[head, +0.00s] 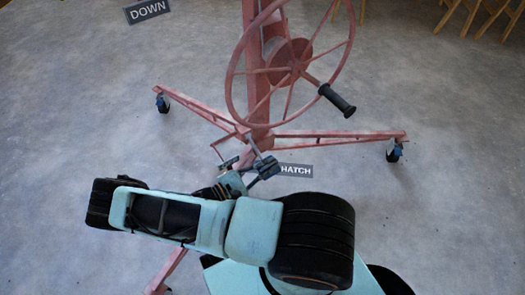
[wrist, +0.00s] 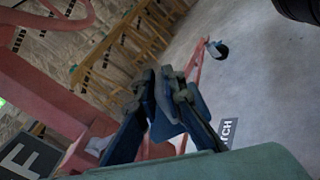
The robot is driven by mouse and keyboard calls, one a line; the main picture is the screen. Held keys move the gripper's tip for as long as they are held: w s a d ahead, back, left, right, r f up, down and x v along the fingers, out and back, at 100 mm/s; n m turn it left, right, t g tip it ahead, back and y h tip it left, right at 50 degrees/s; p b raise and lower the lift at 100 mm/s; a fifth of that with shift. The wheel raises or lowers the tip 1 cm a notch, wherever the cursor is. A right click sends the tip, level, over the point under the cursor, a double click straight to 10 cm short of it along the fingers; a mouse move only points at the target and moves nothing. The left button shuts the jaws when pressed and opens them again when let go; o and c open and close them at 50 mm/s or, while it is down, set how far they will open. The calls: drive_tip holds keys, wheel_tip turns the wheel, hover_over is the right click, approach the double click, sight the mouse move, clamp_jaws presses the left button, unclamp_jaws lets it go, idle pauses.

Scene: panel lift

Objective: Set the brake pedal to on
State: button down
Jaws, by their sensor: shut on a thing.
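A red wheeled lift stand has a large handwheel (head: 290,70) with a black handle on its column. The brake pedal (head: 228,161) seems to be the small bar low at the column's foot, partly hidden by my gripper. My gripper (head: 266,167) is down at the foot of the column, right beside that bar. In the wrist view my gripper's dark blue fingers (wrist: 168,85) are drawn together. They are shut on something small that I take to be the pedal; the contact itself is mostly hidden.
The stand's legs (head: 340,134) spread left and right to casters (head: 394,151). Floor signs read DOWN (head: 148,11) and HATCH (head: 296,170). Wooden furniture (wrist: 120,50) stands far back.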

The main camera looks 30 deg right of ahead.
drive_tip(key=shift+w+a+f+b, duration=0.15)
drive_tip(key=shift+f+b, duration=0.2)
drive_tip(key=shift+f, duration=0.2)
drive_tip(key=shift+w+f+b, duration=0.1)
drive_tip(key=shift+f+b, duration=0.2)
drive_tip(key=shift+f, duration=0.3)
drive_tip(key=c, duration=2.1)
unclamp_jaws()
drive_tip(key=shift+s, duration=0.1)
drive_tip(key=s+a, duration=0.1)
drive_tip(key=a, duration=1.1)
